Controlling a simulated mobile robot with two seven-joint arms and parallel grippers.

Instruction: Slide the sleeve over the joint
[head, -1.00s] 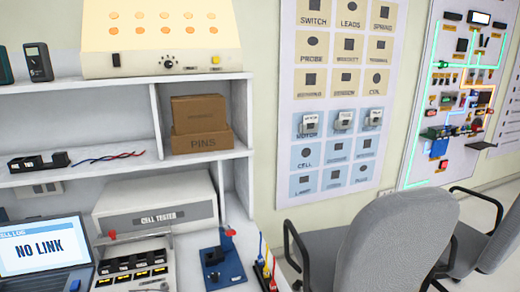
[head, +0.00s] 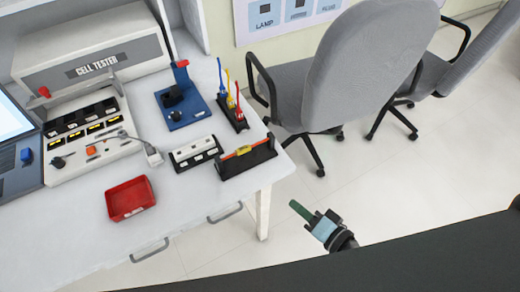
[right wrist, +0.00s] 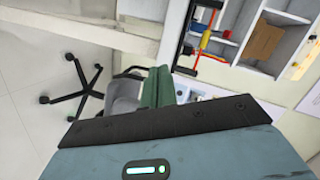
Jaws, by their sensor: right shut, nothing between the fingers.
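A black stand (head: 248,164) at the front right corner of the white bench holds an orange-red rod or wire (head: 262,146) with a yellow part (head: 243,150) near its middle. Which part is the sleeve and which the joint is too small to tell. The stand's red line (right wrist: 207,27) and yellow part (right wrist: 203,43) also show at the top of the right wrist view. My right gripper (head: 296,207) is out over the floor, right of and below the bench corner. Its green fingers (right wrist: 157,88) are shut and empty, well apart from the stand. My left gripper is out of view.
A white block (head: 196,153), red tray (head: 131,198), blue fixture (head: 184,105) and rack of coloured leads (head: 235,108) stand on the bench. The cell tester (head: 95,70) is behind. Office chairs (head: 345,65) stand right of the bench. The floor near my right gripper is clear.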

